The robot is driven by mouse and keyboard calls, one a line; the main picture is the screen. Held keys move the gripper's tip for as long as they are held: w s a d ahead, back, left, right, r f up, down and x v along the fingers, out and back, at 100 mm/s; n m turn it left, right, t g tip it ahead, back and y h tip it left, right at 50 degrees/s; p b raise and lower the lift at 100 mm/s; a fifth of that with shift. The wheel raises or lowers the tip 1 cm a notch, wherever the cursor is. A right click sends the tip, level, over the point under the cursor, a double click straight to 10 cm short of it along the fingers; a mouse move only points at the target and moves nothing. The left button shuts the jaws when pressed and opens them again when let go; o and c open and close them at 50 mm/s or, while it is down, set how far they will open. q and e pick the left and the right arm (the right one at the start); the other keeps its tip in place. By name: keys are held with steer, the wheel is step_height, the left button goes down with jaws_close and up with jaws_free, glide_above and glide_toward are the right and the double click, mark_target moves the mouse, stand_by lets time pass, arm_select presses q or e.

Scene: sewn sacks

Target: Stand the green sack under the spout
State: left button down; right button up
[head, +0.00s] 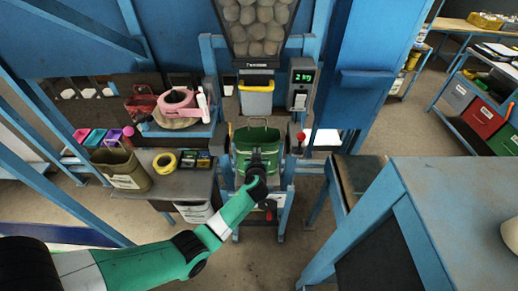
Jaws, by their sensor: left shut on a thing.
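The green sack (243,140) stands open and upright in the middle of the head view, on or just above the blue frame's stand. My left gripper (257,160) is shut on its near side, and the gripper and wrist hide part of the sack's front. The spout (257,65) is the dark lower end of a hopper full of round, potato-like things, above and behind the sack. A grey-white container with a yellow rim (257,100) is directly below the spout, beyond the green sack. Whether the sack's base touches the stand is hidden. My right gripper is out of view.
A scale display (302,85) with green digits is right of the spout. The left bench holds an olive sack (122,167) and a yellow tape roll (164,162). A grey-topped table (465,195) fills the right side.

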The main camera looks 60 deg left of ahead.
arm_select(q)
steer(key=shift+w+a+f, duration=0.1)
steer(key=shift+a, duration=0.1)
steer(key=f+b, duration=0.1)
steer(key=f, duration=0.1)
steer(key=f+b, duration=0.1)
steer(key=shift+w+a+f+b, duration=0.2)
steer(key=shift+a+f+b, duration=0.1)
steer(key=shift+f+b, duration=0.1)
steer(key=c, duration=1)
jaws_free()
steer(key=shift+r, duration=0.15)
